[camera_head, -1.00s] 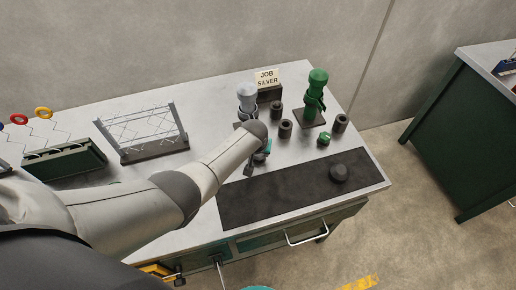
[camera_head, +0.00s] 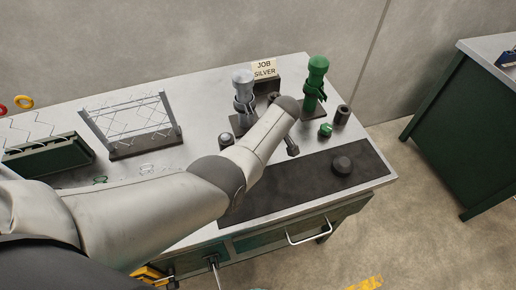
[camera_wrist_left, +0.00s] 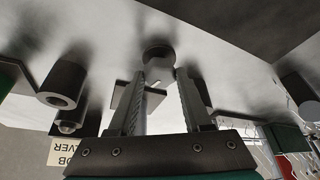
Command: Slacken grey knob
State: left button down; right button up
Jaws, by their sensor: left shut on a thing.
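The grey stand (camera_head: 243,95), with a silver cylindrical top, stands upright at the back of the bench in the head view. My left forearm covers the area in front of it. In the left wrist view my left gripper (camera_wrist_left: 159,80) has a round grey knob (camera_wrist_left: 158,56) between its fingertips. The fingers touch it on both sides. A square base plate (camera_wrist_left: 124,92) shows behind the fingers. The gripper and the knob are mostly hidden by the arm in the head view. My right gripper is in neither view.
A green stand (camera_head: 315,85) with a green knob (camera_head: 325,130) is at the right. A dark spool (camera_head: 343,115), the "JOB SILVER" sign (camera_head: 265,68) and a wire rack (camera_head: 130,122) are nearby. The dark mat (camera_head: 300,188) is bare except for a black puck (camera_head: 342,165).

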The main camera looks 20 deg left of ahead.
pick_arm(q)
jog(key=n+g+b, duration=0.1)
jog(key=n+b, duration=0.1)
jog(key=b, duration=0.1)
jog(key=n+g+b, duration=0.1)
jog(key=n+b, duration=0.4)
jog(key=b, duration=0.1)
jog(key=shift+w+f+n+g+b, duration=0.15)
jog(key=shift+w+n+g+b, duration=0.15)
jog(key=shift+g, duration=0.1)
jog(key=shift+n+g+b, duration=0.3)
jog(key=shift+n+b, duration=0.4)
jog(key=shift+b, duration=0.2)
jog(key=c, duration=0.6)
grip_release()
jog(key=shift+r, duration=0.25)
jog(key=v, duration=1.5)
jog(key=shift+d+p, duration=0.3)
jog(key=shift+w, duration=0.15)
